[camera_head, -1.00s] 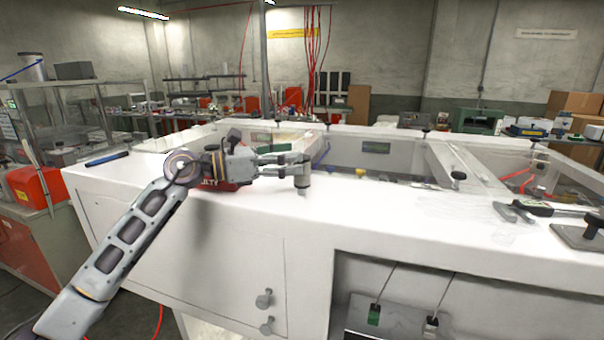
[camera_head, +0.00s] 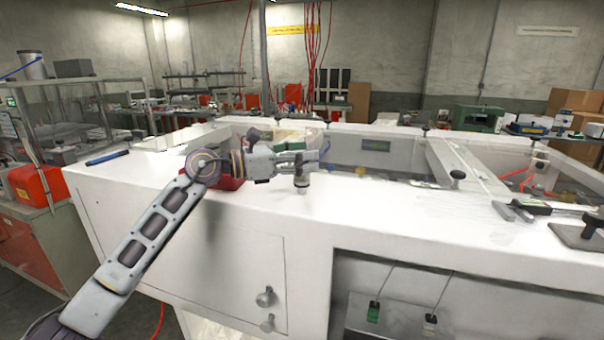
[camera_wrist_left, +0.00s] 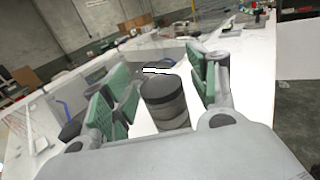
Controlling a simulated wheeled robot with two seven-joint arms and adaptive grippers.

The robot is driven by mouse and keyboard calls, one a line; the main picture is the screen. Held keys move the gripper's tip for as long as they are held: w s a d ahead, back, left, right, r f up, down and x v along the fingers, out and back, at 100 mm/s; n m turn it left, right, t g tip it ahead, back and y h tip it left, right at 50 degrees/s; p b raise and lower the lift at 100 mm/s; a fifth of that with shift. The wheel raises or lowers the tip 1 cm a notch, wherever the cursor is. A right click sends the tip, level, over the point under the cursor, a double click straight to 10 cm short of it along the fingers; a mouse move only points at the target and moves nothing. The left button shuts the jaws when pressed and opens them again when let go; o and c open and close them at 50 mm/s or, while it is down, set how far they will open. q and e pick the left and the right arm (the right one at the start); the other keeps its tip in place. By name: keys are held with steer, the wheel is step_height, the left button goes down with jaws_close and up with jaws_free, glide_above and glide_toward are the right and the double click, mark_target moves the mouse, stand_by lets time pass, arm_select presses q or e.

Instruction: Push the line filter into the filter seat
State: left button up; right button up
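A short upright cylinder with a dark grey top and a lighter band, which looks like the line filter (camera_head: 301,181), stands at the white bench top's inner edge. It also shows in the left wrist view (camera_wrist_left: 164,100), between my left gripper's green finger pads. My left gripper (camera_head: 306,160) is open, its fingers level with or just above the filter's top. In the left wrist view the gripper (camera_wrist_left: 160,92) shows gaps between pads and cylinder. I cannot make out the filter seat separately; whether the filter's lower end is in it cannot be told. My right gripper is not in view.
A red box (camera_head: 228,183) sits behind my left wrist. A blue-black pen-like tool (camera_head: 107,158) lies at the bench's left end. Dark tools (camera_head: 530,209) and a plate (camera_head: 580,236) lie at the right. The white top (camera_head: 400,215) between is clear.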

arm_select(q)
steer(key=c, duration=1)
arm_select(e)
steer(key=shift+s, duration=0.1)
arm_select(q)
steer(key=shift+o, duration=0.2)
steer(key=shift+r, duration=0.1)
steer(key=shift+r, duration=4.9)
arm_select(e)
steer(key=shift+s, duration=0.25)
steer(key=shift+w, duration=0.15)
